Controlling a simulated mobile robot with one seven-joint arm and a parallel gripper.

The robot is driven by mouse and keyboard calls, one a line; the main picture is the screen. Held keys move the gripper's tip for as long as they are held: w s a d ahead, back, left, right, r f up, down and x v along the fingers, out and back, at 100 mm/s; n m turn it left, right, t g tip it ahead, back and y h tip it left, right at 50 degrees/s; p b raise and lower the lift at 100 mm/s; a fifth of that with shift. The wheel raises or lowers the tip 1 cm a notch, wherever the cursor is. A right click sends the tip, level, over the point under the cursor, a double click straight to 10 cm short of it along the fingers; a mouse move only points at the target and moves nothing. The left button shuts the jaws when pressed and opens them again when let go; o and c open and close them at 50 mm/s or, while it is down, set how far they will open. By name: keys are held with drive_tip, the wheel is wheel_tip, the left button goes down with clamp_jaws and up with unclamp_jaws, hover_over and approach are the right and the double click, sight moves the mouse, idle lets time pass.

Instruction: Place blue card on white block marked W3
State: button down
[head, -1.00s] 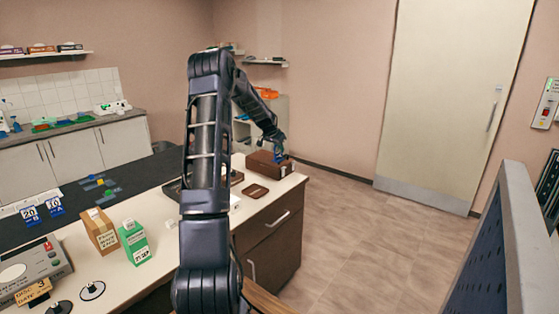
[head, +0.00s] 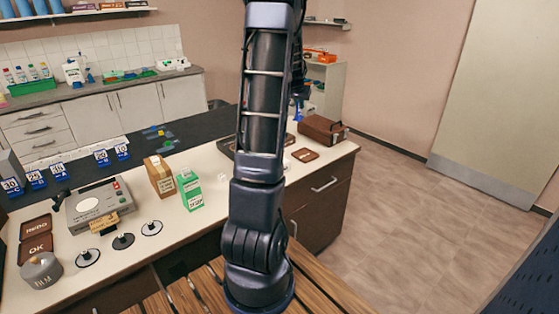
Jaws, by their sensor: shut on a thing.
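My gripper (head: 298,100) is small and far off, past my upper arm, above the far right part of the counter. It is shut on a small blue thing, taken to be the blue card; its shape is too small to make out. A small white block (head: 222,178) stands on the white counter to the right of the green carton, left of my arm. Its marking is not legible, so I cannot tell whether it is W3. My arm hides part of the counter behind it.
A brown box (head: 323,130) and a brown plate (head: 305,155) are at the counter's right end. A green carton (head: 190,190), a cardboard carton (head: 160,177) and a grey device (head: 98,203) stand left. Several blue number cards (head: 101,158) stand on the dark strip behind. Open floor lies right.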

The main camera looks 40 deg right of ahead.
drive_tip(key=w+a+r+n+t+y, duration=0.1)
drive_tip(key=a+r+n, duration=0.15)
drive_tip(key=a, duration=0.75)
drive_tip(key=shift+n, duration=0.25)
drive_tip(key=shift+w+a+f, duration=0.1)
drive_tip(key=shift+a+f, duration=0.05)
drive_tip(key=shift+f, duration=3.25)
drive_tip(key=shift+w+a+f, duration=0.1)
drive_tip(key=shift+f, duration=3.35)
drive_tip(key=shift+w+a+f, duration=0.1)
drive_tip(key=shift+a+f, duration=0.05)
drive_tip(key=shift+f, duration=3.25)
drive_tip(key=shift+f, duration=0.15)
drive_tip(key=c, duration=1.5)
unclamp_jaws()
